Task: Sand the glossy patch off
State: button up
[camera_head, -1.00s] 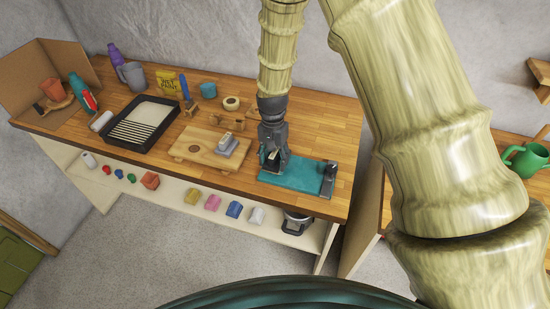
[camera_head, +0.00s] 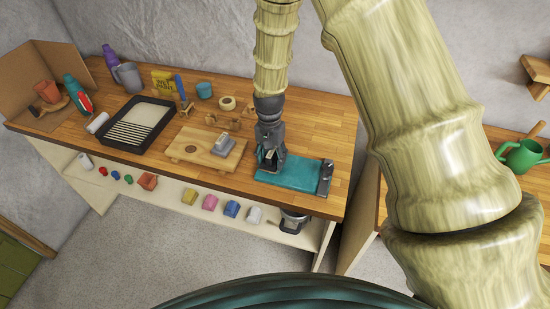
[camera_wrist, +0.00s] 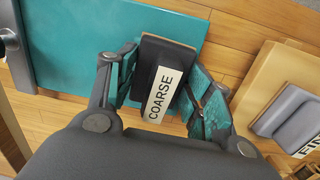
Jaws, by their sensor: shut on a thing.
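A flat teal panel (camera_head: 300,175) lies on the wooden bench near its right front end; it also shows in the wrist view (camera_wrist: 75,45). My gripper (camera_head: 268,158) points down at the panel's left part. In the wrist view my gripper (camera_wrist: 168,88) is shut on a dark sanding block (camera_wrist: 160,55) with a white label reading COARSE. The block is over the teal panel; I cannot tell whether it touches. A second grey block (camera_wrist: 290,115), its label partly cut off, sits on a wooden board (camera_head: 183,152). No glossy patch can be made out clearly.
A dark clamp (camera_head: 326,178) stands at the panel's right end. A black paint tray (camera_head: 140,122), a yellow sign (camera_head: 162,82) and a blue cup (camera_head: 204,90) stand farther left. Several coloured blocks line the lower shelf (camera_head: 180,200).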

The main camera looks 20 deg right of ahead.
jog(key=shift+a, duration=0.15)
jog(key=shift+s+d+f, duration=0.1)
jog(key=shift+s+d, duration=0.6)
jog(key=shift+d, duration=0.25)
jog(key=shift+a, duration=0.1)
jog(key=shift+w+a+p, duration=0.3)
jog(key=shift+w+a, duration=0.4)
jog(key=shift+a, duration=0.15)
jog(key=shift+s+d, duration=0.1)
jog(key=shift+d, duration=0.05)
jog(key=shift+s+d, duration=0.15)
jog(key=shift+d, duration=0.2)
